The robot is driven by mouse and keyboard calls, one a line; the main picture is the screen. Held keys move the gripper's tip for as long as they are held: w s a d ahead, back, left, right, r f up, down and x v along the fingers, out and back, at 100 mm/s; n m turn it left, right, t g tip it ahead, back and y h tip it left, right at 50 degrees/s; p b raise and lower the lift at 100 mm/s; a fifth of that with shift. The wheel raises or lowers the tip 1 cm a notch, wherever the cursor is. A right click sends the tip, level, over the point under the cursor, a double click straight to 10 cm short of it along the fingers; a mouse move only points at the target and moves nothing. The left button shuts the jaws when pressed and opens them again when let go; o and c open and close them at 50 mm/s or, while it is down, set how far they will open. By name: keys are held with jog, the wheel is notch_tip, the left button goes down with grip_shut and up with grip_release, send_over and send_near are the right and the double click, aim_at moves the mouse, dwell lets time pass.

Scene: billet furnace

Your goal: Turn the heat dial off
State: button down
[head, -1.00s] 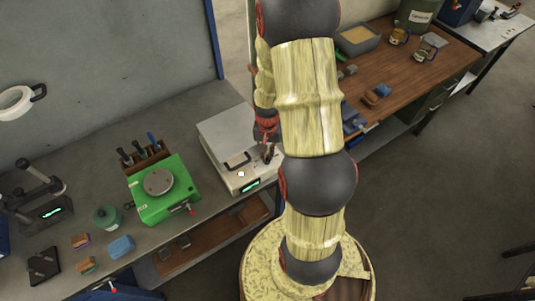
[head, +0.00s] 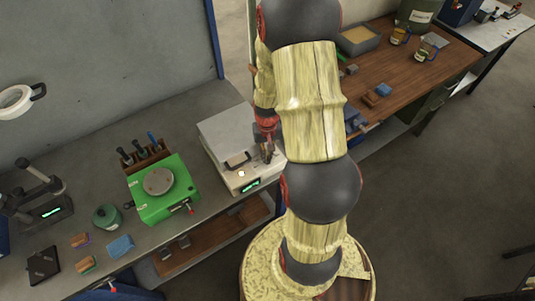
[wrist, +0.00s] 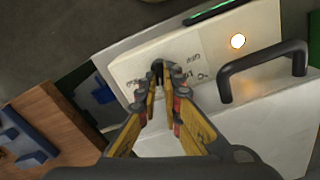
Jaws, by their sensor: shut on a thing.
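The billet furnace is a pale box (head: 222,132) on the grey bench, with a dark handle (head: 237,160), a lit round lamp (head: 241,174) and a green display (head: 250,187). My gripper (head: 266,154) is at the right end of its top front. In the wrist view my gripper (wrist: 166,76) is shut on the small dark heat dial (wrist: 157,70), beside printed markings on the pale panel (wrist: 192,62). The fingers hide most of the dial, so I cannot tell its setting. The furnace handle (wrist: 262,66) and glowing lamp (wrist: 238,41) lie to the right of the fingers.
A green device with a round plate (head: 160,182) stands left of the furnace. A wooden bench (head: 410,72) is at the right. Open floor lies in front.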

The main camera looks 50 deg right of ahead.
jog(key=n, duration=0.5)
jog(key=shift+w+a+n, duration=0.15)
jog(key=shift+n, duration=0.15)
jog(key=n, duration=0.5)
jog(key=shift+a+n, duration=0.2)
jog(key=shift+n, duration=0.1)
jog(key=n, duration=0.4)
jog(key=shift+a, duration=0.1)
jog(key=shift+s+a+n, duration=0.1)
jog(key=shift+s+n, duration=0.1)
jog(key=shift+n, duration=2.3)
jog(key=c, duration=2.1)
grip_release()
jog(key=shift+o, duration=0.7)
jog(key=shift+s, duration=0.1)
notch_tip(320, 180, up, 12)
